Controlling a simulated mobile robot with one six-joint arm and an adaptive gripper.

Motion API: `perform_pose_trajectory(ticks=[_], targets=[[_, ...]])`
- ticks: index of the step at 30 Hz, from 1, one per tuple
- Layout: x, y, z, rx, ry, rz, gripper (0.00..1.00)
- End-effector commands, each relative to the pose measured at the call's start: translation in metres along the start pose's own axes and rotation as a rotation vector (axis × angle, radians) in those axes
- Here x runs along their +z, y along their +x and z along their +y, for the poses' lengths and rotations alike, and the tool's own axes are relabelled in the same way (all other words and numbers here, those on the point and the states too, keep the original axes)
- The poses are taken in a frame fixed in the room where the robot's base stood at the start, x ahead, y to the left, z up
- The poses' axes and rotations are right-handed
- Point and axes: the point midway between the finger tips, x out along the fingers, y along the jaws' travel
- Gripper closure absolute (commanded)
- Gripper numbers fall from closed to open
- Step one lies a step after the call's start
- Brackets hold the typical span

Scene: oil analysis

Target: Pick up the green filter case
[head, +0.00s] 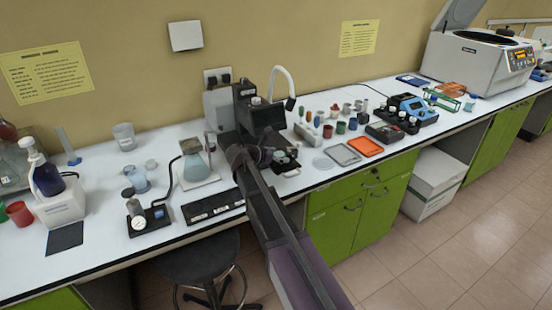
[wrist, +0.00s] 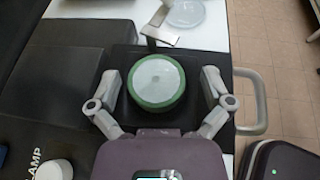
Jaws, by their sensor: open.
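The green filter case (wrist: 157,82) is round, with a green rim and a pale, whitish top. In the wrist view it sits on a black platform (wrist: 122,56). My gripper (wrist: 161,78) is open, with one finger on the left of the case and one on the right. Gaps show between the fingers and the rim, so neither seems to touch it. In the head view my arm reaches to the black microscope-like instrument (head: 262,118) on the bench. I cannot make out the case there.
A metal clip (wrist: 160,24) stands just beyond the case, and a grey handle (wrist: 256,100) curves on the right. A black box (wrist: 60,80) fills the left. In the head view, an orange tray (head: 366,147) and small coloured containers lie right of the instrument.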

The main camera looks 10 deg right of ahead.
Motion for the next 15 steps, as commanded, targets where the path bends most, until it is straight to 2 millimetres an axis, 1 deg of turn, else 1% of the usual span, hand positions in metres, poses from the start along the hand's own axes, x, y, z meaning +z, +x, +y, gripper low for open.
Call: perform_pose_trajectory(ticks=[1,2,3,5,6,8,9,15], targets=[[0.0000,-0.0001,0.0000,0.000,0.000,0.000,0.00],[0.0000,-0.0001,0.0000,0.000,0.000,0.000,0.03],[0.0000,-0.0001,0.0000,0.000,0.000,0.000,0.15],[0.0000,-0.0001,-0.0001,0.000,0.000,0.000,0.33],[-0.0001,-0.0001,0.0000,0.000,0.000,0.000,0.45],[-0.0001,-0.0001,0.0000,0.000,0.000,0.000,0.62],[-0.0001,-0.0001,0.0000,0.000,0.000,0.000,0.67],[-0.0002,0.0000,0.0000,0.000,0.000,0.001,0.67]])
